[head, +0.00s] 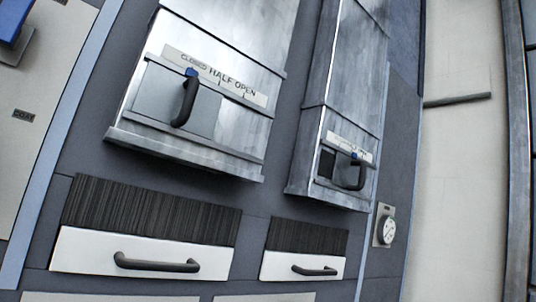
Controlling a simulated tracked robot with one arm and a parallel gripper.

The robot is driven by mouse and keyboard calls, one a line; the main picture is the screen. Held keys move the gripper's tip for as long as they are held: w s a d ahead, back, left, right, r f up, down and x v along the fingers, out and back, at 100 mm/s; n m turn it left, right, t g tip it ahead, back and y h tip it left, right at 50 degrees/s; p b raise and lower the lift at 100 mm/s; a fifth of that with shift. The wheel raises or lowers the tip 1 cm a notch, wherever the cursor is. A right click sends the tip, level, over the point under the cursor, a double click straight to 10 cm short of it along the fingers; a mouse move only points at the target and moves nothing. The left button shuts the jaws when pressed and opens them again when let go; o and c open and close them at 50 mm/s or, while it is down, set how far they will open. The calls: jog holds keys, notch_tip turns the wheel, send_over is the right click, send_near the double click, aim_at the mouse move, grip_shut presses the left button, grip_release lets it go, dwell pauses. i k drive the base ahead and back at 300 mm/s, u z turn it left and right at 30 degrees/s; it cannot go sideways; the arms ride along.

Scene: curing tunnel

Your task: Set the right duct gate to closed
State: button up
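The right duct gate (349,170) is on the narrow metal duct right of centre. Its black handle (352,181) and blue pointer (356,155) sit towards the right part of its scale strip (345,146). A dark opening (327,163) shows left of the handle. The lettering on this strip is too small to read. My gripper is not in view.
Below are two white drawers with black handles, left (143,258) and right (303,267), under dark ribbed panels. A blue object (14,20) is at top left. The view is tilted.

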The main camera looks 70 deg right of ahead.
aim_at(348, 173)
jog(key=z, duration=0.45)
jog(key=k, duration=1.15)
jog(key=z, duration=0.65)
jog(key=i, duration=0.4)
jog(key=z, duration=0.45)
jog(key=k, duration=1.3)
jog(key=z, duration=0.65)
jog(key=i, duration=2.25)
jog(key=u, duration=0.65)
